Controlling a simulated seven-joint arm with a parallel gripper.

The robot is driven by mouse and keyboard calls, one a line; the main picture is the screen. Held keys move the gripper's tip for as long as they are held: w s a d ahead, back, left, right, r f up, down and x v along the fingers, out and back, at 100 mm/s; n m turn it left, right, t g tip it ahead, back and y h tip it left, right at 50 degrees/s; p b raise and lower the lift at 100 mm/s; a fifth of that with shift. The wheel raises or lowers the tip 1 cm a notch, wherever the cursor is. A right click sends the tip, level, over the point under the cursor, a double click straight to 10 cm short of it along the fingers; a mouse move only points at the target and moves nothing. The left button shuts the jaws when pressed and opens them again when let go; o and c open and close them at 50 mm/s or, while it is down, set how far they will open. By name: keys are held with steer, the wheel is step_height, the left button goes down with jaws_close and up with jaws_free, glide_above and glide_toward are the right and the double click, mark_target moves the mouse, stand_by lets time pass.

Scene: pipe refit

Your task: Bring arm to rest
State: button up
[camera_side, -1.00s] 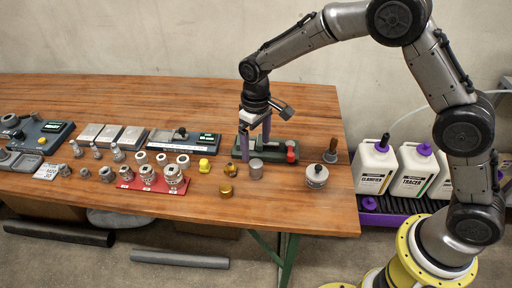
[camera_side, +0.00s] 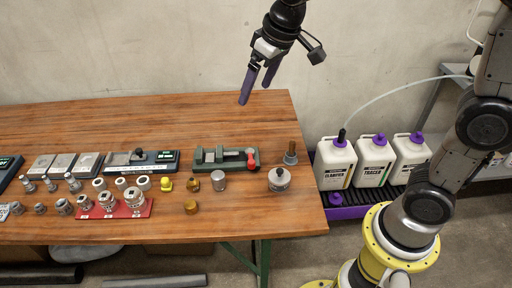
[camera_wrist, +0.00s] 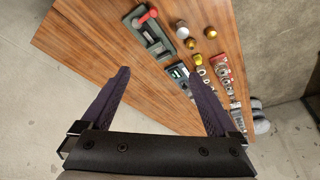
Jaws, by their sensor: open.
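My gripper (camera_side: 258,84) is raised above the back right part of the wooden table (camera_side: 120,118). Its two purple fingers are apart with nothing between them, pointing down. The wrist view also shows my gripper (camera_wrist: 160,100) open and empty, with the table (camera_wrist: 100,35) well below it. The green vise-like fixture (camera_side: 226,158) stands on the table below my gripper, apart from it, with a red part at its right end. It also shows in the wrist view (camera_wrist: 150,35).
A grey lidded pot (camera_side: 279,180) and brass parts (camera_side: 191,207) sit on the table. A red tray (camera_side: 115,211) holds metal fittings. White jugs (camera_side: 335,165) stand right of the table, with a pale hose from one. The air around my gripper is clear; the wall is behind.

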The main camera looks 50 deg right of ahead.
steer(key=s+d+f, duration=0.1)
steer(key=s+d, duration=0.1)
steer(key=s, duration=0.9)
steer(key=s+d+f+m+t, duration=0.1)
steer(key=s+d, duration=0.1)
steer(key=s, duration=0.9)
steer(key=shift+s+d+f+t, duration=0.2)
steer(key=shift+s+d+t, duration=0.1)
steer(key=shift+d, duration=0.1)
